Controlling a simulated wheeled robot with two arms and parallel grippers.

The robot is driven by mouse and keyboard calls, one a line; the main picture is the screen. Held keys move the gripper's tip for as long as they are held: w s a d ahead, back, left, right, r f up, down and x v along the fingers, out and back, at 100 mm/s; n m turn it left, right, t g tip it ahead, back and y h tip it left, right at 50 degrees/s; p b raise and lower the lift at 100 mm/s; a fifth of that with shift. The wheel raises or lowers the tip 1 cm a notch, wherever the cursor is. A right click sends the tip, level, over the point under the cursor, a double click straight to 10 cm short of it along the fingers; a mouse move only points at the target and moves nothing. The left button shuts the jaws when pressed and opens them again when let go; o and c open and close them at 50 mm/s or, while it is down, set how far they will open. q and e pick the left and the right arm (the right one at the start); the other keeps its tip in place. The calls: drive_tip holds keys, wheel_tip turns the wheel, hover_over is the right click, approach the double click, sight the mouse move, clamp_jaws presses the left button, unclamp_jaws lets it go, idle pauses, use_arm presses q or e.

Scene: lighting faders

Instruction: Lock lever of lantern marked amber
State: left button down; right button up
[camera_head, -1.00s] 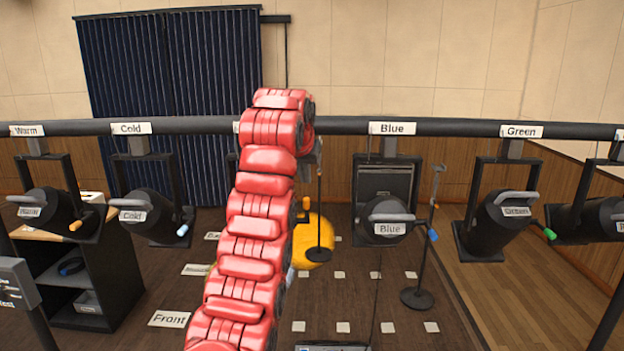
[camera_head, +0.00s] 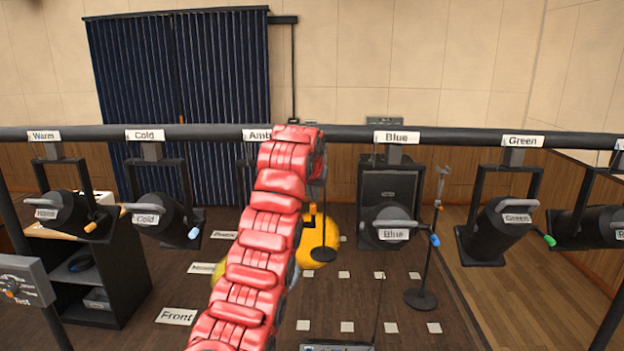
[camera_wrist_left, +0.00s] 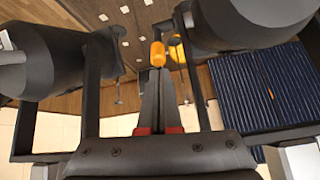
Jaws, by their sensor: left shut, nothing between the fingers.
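The rail label beginning "Amb" (camera_head: 257,135) shows partly beside my red left arm, which hides most of the lantern below it. An orange lever (camera_head: 311,209) stands upright just right of the arm in the head view. In the left wrist view the orange lever (camera_wrist_left: 157,53) is just beyond the tips of my left gripper (camera_wrist_left: 160,73). The gripper is shut and empty, its fingers together. I cannot tell whether the tips touch the lever. In the head view the fingers are hidden behind the arm. My right gripper is not in view.
The rail (camera_head: 360,133) crosses the head view. Neighbouring lanterns marked Cold (camera_head: 160,217) and Blue (camera_head: 385,225) hang on either side, with Green (camera_head: 500,230) farther right. A yellow round object (camera_head: 318,240) and a stand (camera_head: 420,297) are behind and below.

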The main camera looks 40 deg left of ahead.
use_arm(q)
drive_tip(key=shift+p+x, duration=0.3)
drive_tip(key=shift+x, duration=0.85)
drive_tip(key=shift+r, duration=0.1)
drive_tip(key=shift+s+d, duration=0.1)
